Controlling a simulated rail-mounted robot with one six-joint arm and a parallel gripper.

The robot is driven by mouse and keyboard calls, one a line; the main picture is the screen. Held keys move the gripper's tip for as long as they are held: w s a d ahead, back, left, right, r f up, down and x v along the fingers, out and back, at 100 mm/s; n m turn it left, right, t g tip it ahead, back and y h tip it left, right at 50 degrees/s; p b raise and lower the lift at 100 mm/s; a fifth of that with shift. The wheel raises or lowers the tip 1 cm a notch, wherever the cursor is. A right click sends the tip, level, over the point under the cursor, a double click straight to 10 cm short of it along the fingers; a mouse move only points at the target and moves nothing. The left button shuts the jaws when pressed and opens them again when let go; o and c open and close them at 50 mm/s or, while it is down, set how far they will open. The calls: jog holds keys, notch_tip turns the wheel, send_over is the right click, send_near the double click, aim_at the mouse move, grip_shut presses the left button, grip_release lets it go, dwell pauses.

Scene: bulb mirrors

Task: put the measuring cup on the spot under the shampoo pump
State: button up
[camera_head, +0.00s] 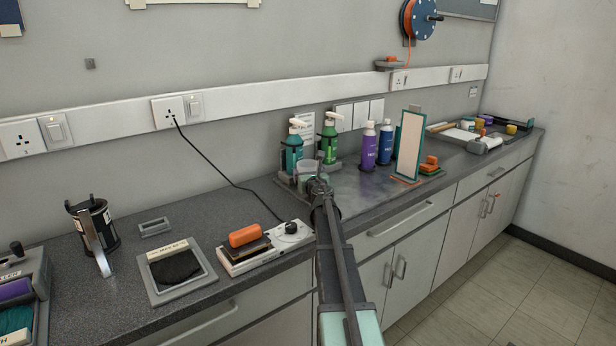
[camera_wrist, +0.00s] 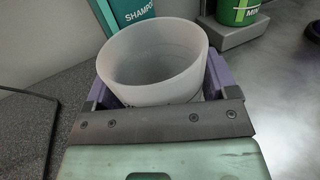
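The measuring cup (camera_wrist: 155,62) is a translucent white, open-topped cup, empty as far as I see. It also shows in the head view (camera_head: 308,169). My gripper (camera_wrist: 160,85) has its purple fingers on both sides of the cup, seemingly against its wall. My gripper (camera_head: 318,182) is at the counter's front side of the cup in the head view. The teal shampoo pump (camera_head: 293,150) stands just behind the cup, and its label shows in the wrist view (camera_wrist: 137,14). The spot under its white nozzle is hidden. I cannot tell whether the cup touches the surface below.
A green mint pump (camera_head: 329,143) stands right of the shampoo on a grey base (camera_wrist: 230,36). Purple (camera_head: 369,148) and blue (camera_head: 386,145) bottles and an upright panel (camera_head: 409,147) are farther right.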

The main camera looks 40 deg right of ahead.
jog(key=o, duration=0.3)
jog(key=shift+r, duration=0.3)
jog(key=v, duration=1.2)
jog(key=shift+f, duration=0.1)
